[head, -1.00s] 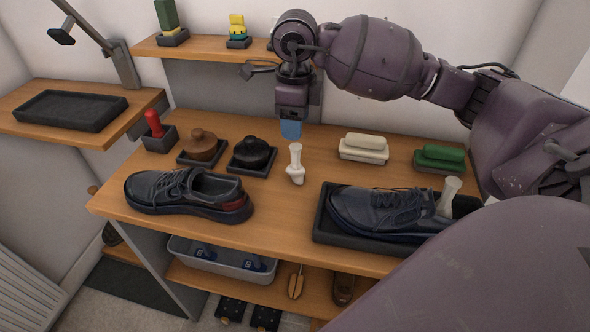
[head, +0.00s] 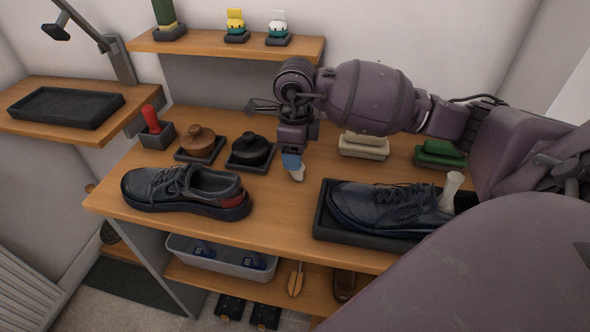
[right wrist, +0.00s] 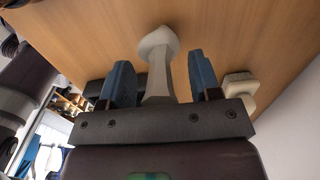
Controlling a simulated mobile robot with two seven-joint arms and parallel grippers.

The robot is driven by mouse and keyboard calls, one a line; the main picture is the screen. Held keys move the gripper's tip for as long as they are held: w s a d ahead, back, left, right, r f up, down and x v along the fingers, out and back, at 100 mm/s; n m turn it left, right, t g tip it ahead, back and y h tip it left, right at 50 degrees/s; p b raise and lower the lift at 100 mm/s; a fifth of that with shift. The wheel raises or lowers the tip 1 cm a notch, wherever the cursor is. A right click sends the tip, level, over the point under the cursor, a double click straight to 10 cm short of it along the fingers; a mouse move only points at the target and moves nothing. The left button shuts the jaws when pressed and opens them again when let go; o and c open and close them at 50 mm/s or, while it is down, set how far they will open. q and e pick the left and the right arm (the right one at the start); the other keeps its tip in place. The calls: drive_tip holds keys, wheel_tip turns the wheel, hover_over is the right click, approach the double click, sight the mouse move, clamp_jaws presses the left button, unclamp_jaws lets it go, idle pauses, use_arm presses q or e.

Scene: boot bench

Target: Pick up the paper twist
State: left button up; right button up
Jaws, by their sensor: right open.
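A white paper twist (head: 297,174) stands on the bench top, between the black pot and the tray with the right-hand shoe. My right gripper (head: 292,160) is over it, pointing down, and hides its upper part in the head view. In the right wrist view the twist (right wrist: 157,68) lies between the two blue fingers (right wrist: 160,80), with a gap on both sides. The gripper is open. A second white twist (head: 452,190) sticks out of the dark shoe (head: 390,207) in the black tray (head: 322,228). My left gripper is not in view.
A dark shoe (head: 185,190) stands at the bench's left. Brown (head: 201,143) and black (head: 250,149) lidded pots, a red-handled item (head: 152,121), a cream brush (head: 364,147) and a green brush (head: 440,153) stand behind. Bare wood lies around the twist's front.

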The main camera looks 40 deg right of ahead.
drive_tip(key=c, duration=0.9)
drive_tip(key=shift+r, duration=0.15)
